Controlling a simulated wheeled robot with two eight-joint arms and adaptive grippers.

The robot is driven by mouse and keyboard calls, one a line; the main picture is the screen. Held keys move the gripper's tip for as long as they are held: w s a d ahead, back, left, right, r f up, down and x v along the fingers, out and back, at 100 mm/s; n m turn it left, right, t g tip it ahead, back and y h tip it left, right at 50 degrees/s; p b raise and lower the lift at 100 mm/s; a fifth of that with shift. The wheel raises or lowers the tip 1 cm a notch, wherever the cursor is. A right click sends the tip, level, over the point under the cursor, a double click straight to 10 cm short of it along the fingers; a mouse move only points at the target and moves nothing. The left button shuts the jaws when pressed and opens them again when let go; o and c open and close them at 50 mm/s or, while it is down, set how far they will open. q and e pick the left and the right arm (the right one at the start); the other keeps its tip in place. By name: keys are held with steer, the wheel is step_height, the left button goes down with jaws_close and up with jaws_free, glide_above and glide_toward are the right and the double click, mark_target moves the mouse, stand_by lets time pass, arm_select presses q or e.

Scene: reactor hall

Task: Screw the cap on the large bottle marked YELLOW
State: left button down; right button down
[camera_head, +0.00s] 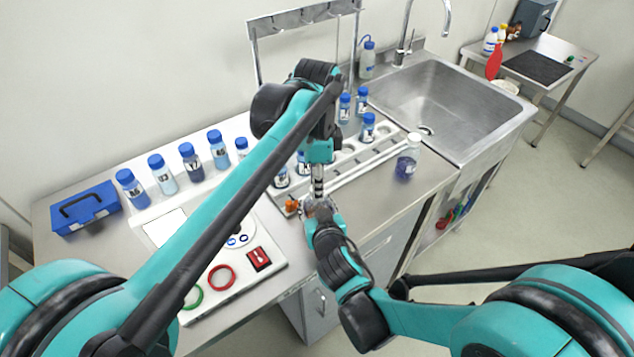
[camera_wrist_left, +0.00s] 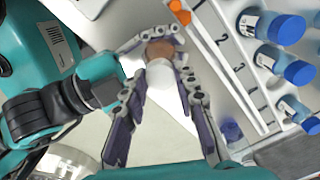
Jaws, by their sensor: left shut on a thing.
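My left gripper (camera_head: 318,192) points down near the counter's front edge, in front of the rack. My right gripper (camera_head: 312,209) comes in from below, close under the left one. In the left wrist view its grey fingers lie around the same spot, but how far they are shut is unclear. The large bottle is mostly hidden between the grippers. I cannot read a YELLOW mark anywhere.
A white rack (camera_head: 345,167) holds several blue-capped bottles. A white-topped bottle (camera_head: 407,160) stands at its right end.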

mark_target(317, 207)
arm_select(q)
steer(key=c, duration=1.1)
jaws_free()
step_height(317, 207, up, 12)
steer(key=shift+w, duration=0.1)
arm_select(e)
steer(key=c, duration=0.7)
jaws_free()
steer(key=shift+v, duration=4.05)
